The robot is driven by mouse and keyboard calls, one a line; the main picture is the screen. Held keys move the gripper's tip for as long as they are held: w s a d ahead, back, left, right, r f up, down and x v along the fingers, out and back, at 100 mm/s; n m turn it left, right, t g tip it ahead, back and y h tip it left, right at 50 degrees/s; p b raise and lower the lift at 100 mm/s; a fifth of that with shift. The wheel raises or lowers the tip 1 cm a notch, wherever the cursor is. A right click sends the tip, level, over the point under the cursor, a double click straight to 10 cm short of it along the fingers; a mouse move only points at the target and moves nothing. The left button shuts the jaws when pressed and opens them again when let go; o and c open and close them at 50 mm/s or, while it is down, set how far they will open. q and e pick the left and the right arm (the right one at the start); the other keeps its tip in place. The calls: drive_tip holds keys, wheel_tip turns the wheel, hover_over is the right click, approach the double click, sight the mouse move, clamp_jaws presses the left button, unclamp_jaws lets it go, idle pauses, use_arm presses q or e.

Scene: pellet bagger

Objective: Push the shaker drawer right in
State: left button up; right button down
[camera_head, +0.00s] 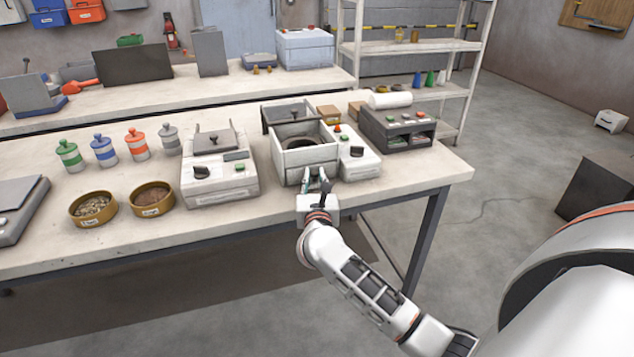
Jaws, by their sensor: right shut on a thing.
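The shaker is the white machine near the right part of the workbench, with a dark lid (285,114) at its back and a control side (358,163) with a green button and a dark knob. Its shaker drawer (291,167) is a white box standing out toward me, its open top showing a dark round inside. My right gripper (319,182) is at the drawer's front, shut on it; the fingers hide the handle. My left gripper is not in view.
A white machine (220,178) stands left of the shaker and a dark grey sealer-like unit (397,130) stands right. Two brown bowls (93,209) and several coloured bottles (135,147) are on the left bench. Open floor (500,190) lies to the right.

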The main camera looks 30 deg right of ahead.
drive_tip(key=shift+r, duration=0.2)
drive_tip(key=c, duration=1.9)
unclamp_jaws()
drive_tip(key=shift+w+f, duration=0.15)
drive_tip(key=shift+w, duration=0.05)
drive_tip(key=shift+s, duration=0.15)
drive_tip(key=shift+s+a+f, duration=0.15)
drive_tip(key=shift+s+a, duration=0.05)
drive_tip(key=shift+s, duration=0.05)
drive_tip(key=v, duration=1.1)
